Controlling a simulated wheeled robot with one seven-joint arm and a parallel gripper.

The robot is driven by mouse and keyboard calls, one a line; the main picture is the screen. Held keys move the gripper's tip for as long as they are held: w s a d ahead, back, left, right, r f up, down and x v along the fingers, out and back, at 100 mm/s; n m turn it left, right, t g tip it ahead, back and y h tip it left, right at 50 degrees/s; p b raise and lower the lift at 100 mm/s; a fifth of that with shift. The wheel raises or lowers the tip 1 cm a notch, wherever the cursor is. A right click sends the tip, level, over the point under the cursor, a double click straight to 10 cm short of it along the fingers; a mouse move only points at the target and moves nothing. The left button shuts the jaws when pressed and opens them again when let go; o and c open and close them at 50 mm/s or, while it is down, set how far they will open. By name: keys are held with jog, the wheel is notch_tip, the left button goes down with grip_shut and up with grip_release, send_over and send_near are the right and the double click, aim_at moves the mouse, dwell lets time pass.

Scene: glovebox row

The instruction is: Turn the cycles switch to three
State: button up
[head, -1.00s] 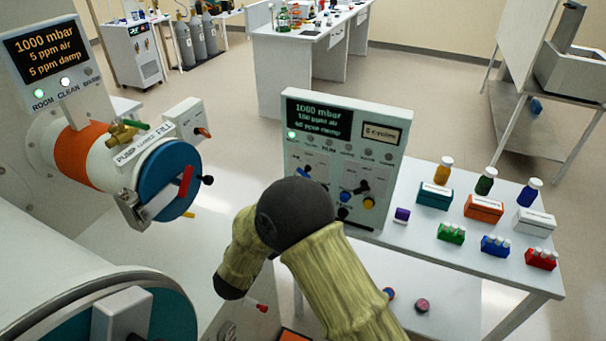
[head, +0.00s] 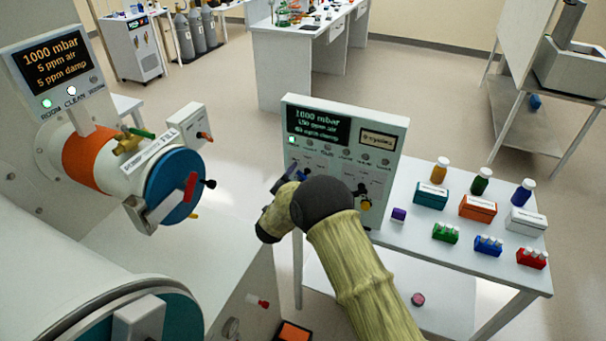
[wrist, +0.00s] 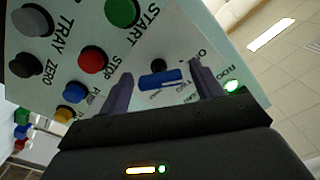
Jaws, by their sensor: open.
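The switch panel (head: 390,142) is a pale upright box with a dark screen and a small "0 cycles" display (head: 378,138). My gripper (head: 283,180) is open at the panel's lower left face. In the wrist view, its two dark fingers (wrist: 161,84) stand either side of a blue switch handle (wrist: 172,77), with clear gaps to it. Which switch sets cycles cannot be read. A black handle (head: 361,189) shows further right on the panel. My wrist hides the panel's lower middle.
Green (wrist: 122,10), red (wrist: 92,60), blue and yellow buttons lie left of my fingers in the wrist view. Bottles and boxes stand on the white table (head: 408,258) right of the panel. A blue round port (head: 175,187) is left of my arm.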

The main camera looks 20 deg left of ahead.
jog(key=shift+w, duration=0.2)
jog(key=shift+c, duration=0.3)
jog(key=c, duration=0.9)
